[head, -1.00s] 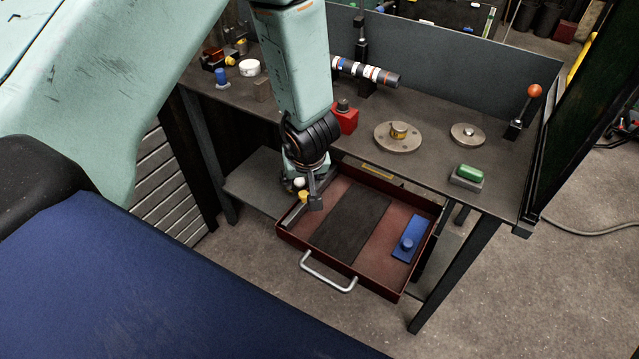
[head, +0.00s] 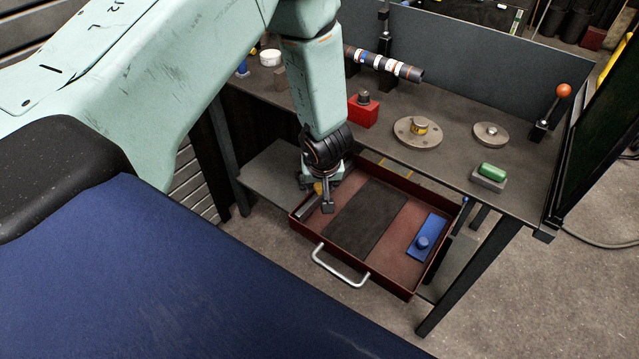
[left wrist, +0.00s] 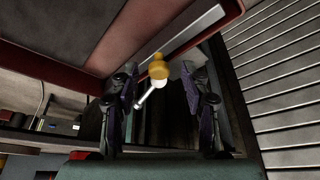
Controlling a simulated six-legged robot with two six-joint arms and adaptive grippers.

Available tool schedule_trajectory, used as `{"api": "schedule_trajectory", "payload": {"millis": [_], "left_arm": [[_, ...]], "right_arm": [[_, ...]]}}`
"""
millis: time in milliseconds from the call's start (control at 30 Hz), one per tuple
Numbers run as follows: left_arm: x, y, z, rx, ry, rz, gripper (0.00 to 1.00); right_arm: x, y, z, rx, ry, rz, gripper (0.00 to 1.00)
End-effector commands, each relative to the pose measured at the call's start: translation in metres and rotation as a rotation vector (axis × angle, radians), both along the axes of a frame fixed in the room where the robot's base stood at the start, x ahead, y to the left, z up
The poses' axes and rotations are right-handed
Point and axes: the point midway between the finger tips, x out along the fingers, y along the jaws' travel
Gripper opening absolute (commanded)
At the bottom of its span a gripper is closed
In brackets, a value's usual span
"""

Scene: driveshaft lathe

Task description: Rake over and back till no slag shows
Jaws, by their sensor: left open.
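A dark red drawer or tray (head: 398,282) with a silver handle is pulled out below the bench. A flat dark rectangle (head: 366,222) lies across its middle; I cannot tell whether it is slag or a mat. A small yellow piece (head: 318,187) and a grey bar (head: 308,208) are at the drawer's left end. My left gripper (head: 322,194) is open over that end, pointing down. In the left wrist view, a yellow knob (left wrist: 158,70) with a white ball and thin rod shows between the open fingers of the left gripper (left wrist: 158,108), not gripped. No rake is clearly recognisable.
A blue block with a knob (head: 425,240) lies in the drawer's right end. The bench (head: 450,155) above holds a red block (head: 363,110), a flanged disc (head: 418,132), a smaller disc (head: 491,135) and a green piece (head: 492,170). A bench leg (head: 470,272) stands right of the drawer.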

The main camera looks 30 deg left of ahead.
Motion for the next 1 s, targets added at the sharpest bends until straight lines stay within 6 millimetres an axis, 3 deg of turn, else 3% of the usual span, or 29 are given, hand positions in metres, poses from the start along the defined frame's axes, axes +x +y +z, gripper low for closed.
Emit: {"api": "schedule_trajectory", "payload": {"millis": [167, 700, 1000], "left_arm": [[0.0014, -0.0002, 0.0003, 0.0, 0.0, 0.0, 0.45], [0.0014, -0.0001, 0.0007, 0.001, -0.001, 0.0, 0.0], [0.0009, -0.0001, 0.0, 0.0, 0.0, 0.0, 0.0]], "right_arm": [[0.0002, 0.0, 0.0003, 0.0, 0.0, 0.0, 0.4], [0.0003, 0.0, 0.0004, 0.0, -0.001, 0.0, 0.4], [0.0003, 0.0, 0.0002, 0.0, -0.001, 0.0, 0.4]]}}
